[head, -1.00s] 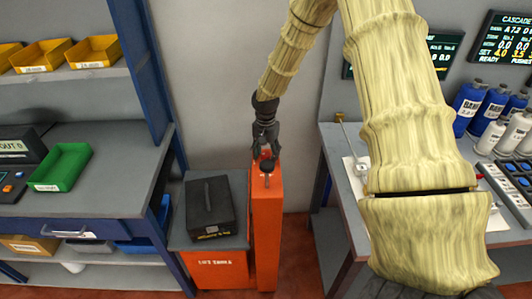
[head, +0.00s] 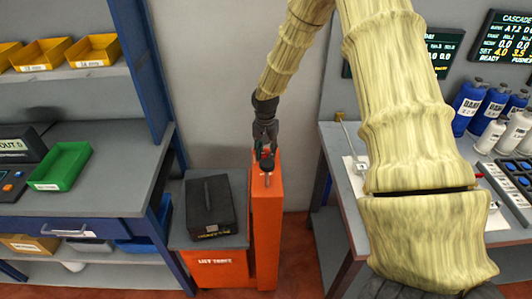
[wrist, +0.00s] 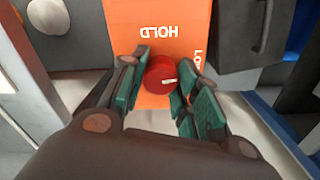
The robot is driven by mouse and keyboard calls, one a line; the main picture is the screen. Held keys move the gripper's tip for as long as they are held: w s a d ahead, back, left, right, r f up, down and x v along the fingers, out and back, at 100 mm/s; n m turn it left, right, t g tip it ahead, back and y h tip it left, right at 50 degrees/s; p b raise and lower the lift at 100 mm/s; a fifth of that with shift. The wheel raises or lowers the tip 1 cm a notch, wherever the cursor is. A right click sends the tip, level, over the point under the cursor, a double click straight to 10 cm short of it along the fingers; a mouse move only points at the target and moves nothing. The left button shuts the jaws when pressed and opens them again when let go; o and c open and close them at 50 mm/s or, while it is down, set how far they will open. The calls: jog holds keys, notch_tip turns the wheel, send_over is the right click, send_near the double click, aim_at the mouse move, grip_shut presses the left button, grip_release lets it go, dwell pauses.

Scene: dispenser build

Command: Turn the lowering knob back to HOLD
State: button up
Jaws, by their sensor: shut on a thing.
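The lowering knob (wrist: 160,76) is round and red with a short white mark, on the face of an orange post (wrist: 127,17). The mark lies right of the knob's middle. White HOLD lettering (wrist: 162,31) is on the post, upside down in the wrist view. A second label starting "LO" (wrist: 197,62) is partly hidden by a finger. My gripper (wrist: 160,88) has its teal finger pads on both sides of the knob and is shut on it. In the head view my gripper (head: 265,153) is at the top of the orange post (head: 267,220); the knob is mostly hidden there.
A dark case (head: 210,205) stands on the grey-topped orange lift table (head: 215,270), close left of the post. A shelf bench with a green bin (head: 62,166) is at left. A bench with blue bottles (head: 490,105) is at right. Bare floor shows right of the post.

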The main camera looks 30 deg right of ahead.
aim_at(266, 153)
jog(key=n, duration=1.2)
jog(key=shift+n, duration=2.2)
jog(key=shift+r, duration=0.1)
jog(key=o, duration=1)
jog(key=shift+a, duration=0.1)
notch_tip(266, 153, up, 12)
jog(key=shift+f, duration=0.1)
